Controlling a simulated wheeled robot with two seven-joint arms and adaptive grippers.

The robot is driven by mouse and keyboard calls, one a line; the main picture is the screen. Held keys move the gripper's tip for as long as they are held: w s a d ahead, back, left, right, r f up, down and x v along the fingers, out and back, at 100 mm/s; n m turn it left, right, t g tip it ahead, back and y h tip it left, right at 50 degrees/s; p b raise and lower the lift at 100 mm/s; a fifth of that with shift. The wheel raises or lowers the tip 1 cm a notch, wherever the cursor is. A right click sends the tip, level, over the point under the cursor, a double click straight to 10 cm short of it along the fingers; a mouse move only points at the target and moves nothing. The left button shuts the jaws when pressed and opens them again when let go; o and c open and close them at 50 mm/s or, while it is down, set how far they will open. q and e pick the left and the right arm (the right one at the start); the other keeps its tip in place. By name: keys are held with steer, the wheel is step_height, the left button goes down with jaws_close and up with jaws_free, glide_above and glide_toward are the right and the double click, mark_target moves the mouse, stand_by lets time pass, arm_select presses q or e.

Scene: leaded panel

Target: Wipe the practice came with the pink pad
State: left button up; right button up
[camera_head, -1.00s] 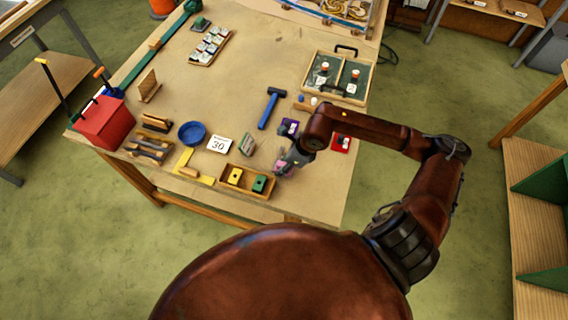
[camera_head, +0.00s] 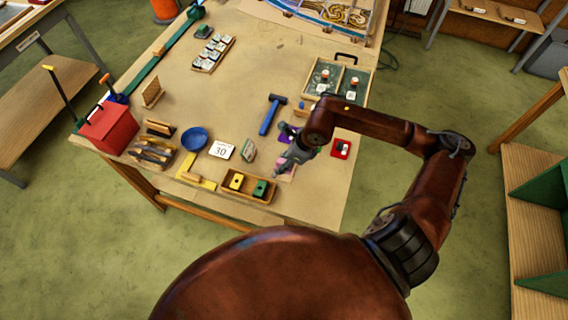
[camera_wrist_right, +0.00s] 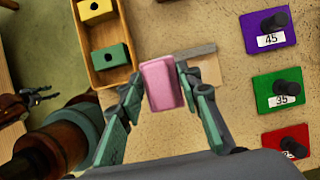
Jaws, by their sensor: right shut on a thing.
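My right gripper (camera_wrist_right: 157,88) is shut on the pink pad (camera_wrist_right: 163,84), with one finger on each side of it. The practice came is a grey strip (camera_wrist_right: 198,51) on a pale wooden block (camera_wrist_right: 208,68), just beyond the pad in the wrist view. In the head view my right gripper (camera_head: 283,162) is low over the table's near right part, and the arm partly hides this spot. A dark shape at the wrist view's left edge may be my left gripper (camera_wrist_right: 22,106).
A wooden tray (camera_head: 228,193) with a yellow and a green block stands close left of my right gripper. Purple (camera_wrist_right: 257,33), green (camera_wrist_right: 265,92) and red (camera_wrist_right: 276,142) knobbed blocks line the right side. A blue hammer (camera_head: 270,115) lies behind. The table's near edge is close.

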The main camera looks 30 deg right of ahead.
steer(key=shift+r+p, duration=0.4)
steer(key=shift+r, duration=1.05)
